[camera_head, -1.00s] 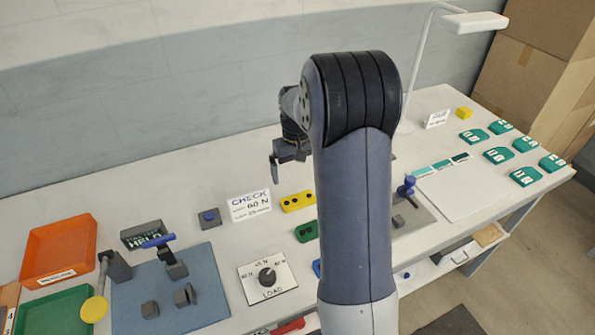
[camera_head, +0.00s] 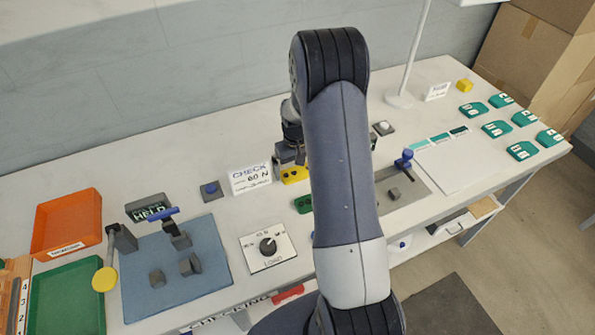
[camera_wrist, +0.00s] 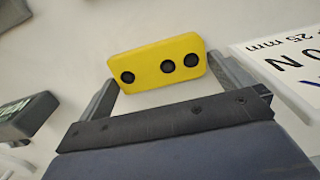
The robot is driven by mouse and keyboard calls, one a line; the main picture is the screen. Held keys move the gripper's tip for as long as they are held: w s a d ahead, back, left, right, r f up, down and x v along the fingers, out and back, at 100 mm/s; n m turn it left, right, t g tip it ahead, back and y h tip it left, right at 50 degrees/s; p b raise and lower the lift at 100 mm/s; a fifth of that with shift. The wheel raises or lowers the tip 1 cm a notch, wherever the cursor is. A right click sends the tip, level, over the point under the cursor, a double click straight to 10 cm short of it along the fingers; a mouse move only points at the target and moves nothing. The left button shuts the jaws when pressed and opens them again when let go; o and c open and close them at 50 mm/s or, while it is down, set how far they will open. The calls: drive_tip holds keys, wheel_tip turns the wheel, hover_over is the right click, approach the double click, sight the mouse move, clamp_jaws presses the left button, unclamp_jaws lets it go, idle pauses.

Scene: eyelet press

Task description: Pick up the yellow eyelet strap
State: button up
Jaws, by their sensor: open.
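The yellow eyelet strap (camera_head: 293,175) lies on the table behind the green strap (camera_head: 303,204), partly hidden by my arm. In the wrist view the yellow strap (camera_wrist: 150,62) shows three dark holes and spans most of the gap between my fingers. My gripper (camera_wrist: 163,72) is open, with one finger near each end of the strap. In the head view my gripper (camera_head: 291,156) is just above and behind the strap, partly hidden by my arm. I cannot tell whether the fingers touch the strap.
The CHECK 60 N card (camera_head: 251,178) stands close to the strap; it also shows in the wrist view (camera_wrist: 285,70). A load dial (camera_head: 267,247), a blue mat (camera_head: 205,280) with fixtures and an orange tray (camera_head: 68,222) are at the left. Several teal pieces lie at the right.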

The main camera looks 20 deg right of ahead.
drive_tip(key=shift+c, duration=0.2)
drive_tip(key=c, duration=0.6)
drive_tip(key=shift+r, duration=0.1)
